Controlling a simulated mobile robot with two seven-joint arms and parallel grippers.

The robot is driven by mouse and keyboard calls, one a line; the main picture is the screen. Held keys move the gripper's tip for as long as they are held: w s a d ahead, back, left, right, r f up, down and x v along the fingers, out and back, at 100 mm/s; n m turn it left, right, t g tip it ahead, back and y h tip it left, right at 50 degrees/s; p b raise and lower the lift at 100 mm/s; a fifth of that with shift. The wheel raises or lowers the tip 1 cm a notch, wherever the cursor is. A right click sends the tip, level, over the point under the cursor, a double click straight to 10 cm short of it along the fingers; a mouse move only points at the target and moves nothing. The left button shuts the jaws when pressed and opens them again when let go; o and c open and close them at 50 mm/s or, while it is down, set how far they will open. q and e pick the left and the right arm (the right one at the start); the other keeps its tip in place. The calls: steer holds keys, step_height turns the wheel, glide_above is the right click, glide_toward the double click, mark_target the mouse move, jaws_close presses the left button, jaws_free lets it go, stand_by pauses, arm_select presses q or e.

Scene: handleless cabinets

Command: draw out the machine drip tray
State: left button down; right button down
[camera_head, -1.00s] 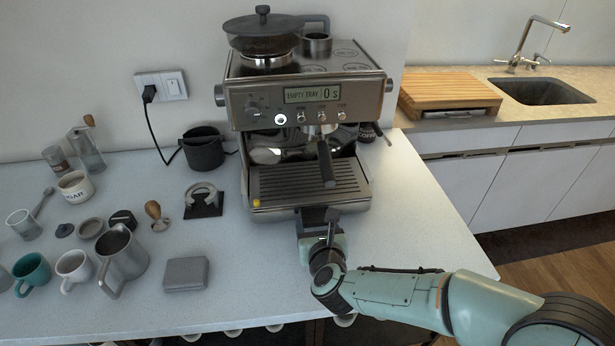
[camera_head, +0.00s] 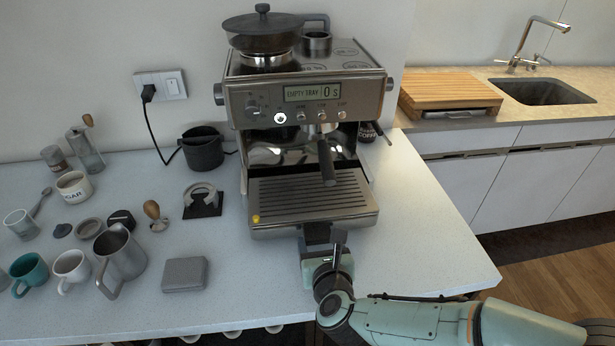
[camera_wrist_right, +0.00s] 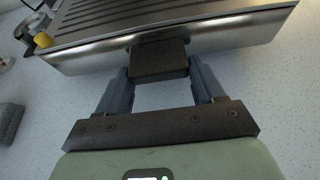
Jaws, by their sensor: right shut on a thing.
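The drip tray (camera_head: 310,198) is a slatted metal tray at the foot of the espresso machine (camera_head: 305,95). It sits partly out, jutting forward over the counter, with a yellow marker at its front left corner. My right gripper (camera_head: 320,230) is at the middle of the tray's front. In the right wrist view my right gripper (camera_wrist_right: 160,75) is shut on a dark block-like grip on the front face of the drip tray (camera_wrist_right: 215,35). My left gripper is not in view.
A portafilter handle (camera_head: 327,165) hangs above the tray. Left on the counter are a grey box (camera_head: 185,274), a steel pitcher (camera_head: 120,258), cups and a tamper (camera_head: 154,212). The counter right of the tray (camera_head: 420,235) is clear.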

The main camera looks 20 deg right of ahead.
steer(key=shift+s+a+r, duration=0.1)
steer(key=shift+s, duration=0.2)
steer(key=shift+b, duration=0.4)
stand_by(0.5)
steer(key=shift+s+a, duration=0.2)
steer(key=shift+s, duration=0.7)
steer(key=shift+s+a, duration=0.25)
steer(key=shift+s, duration=0.65)
steer(key=shift+s+a, duration=0.2)
steer(key=shift+s, duration=0.7)
steer(key=shift+b, duration=0.4)
steer(key=shift+s+a+r+b, duration=0.1)
steer(key=shift+s+a+b, duration=0.15)
steer(key=shift+s+b, duration=0.5)
steer(key=shift+s+a+r+b, duration=0.15)
steer(key=shift+s+b, duration=0.3)
steer(key=shift+s, duration=0.45)
